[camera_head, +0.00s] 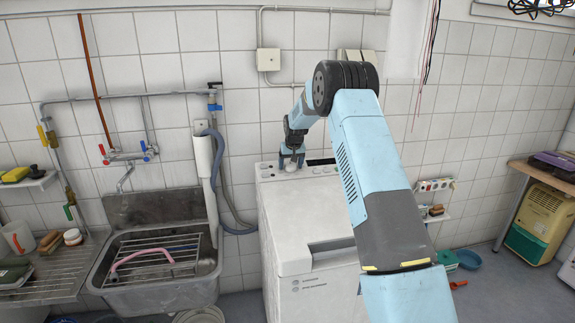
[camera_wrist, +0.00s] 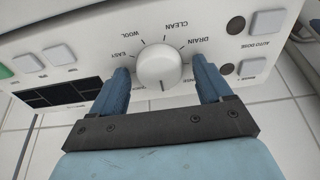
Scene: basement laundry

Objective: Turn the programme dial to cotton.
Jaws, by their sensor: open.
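The white round programme dial (camera_wrist: 158,66) sits on the machine's white control panel, with a dark line on the knob's lower edge in the wrist view. Labels DRAIN, CLEAN, WOOL and one like EASY or EAST run upside down around its upper side. I cannot read a cotton label; the lower side is partly hidden by my gripper. My gripper (camera_wrist: 160,70) is open, with one blue finger on each side of the dial; I cannot tell whether they touch it. In the head view my gripper (camera_head: 291,156) points down over the dial (camera_head: 291,167) on the white washing machine (camera_head: 292,235).
Beside the dial are an AUTO DOSE button (camera_wrist: 267,22), several other buttons and a dark display (camera_wrist: 60,94). A metal sink (camera_head: 160,290) with a rack stands left of the machine. A grey hose (camera_head: 226,185) runs down the tiled wall between them.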

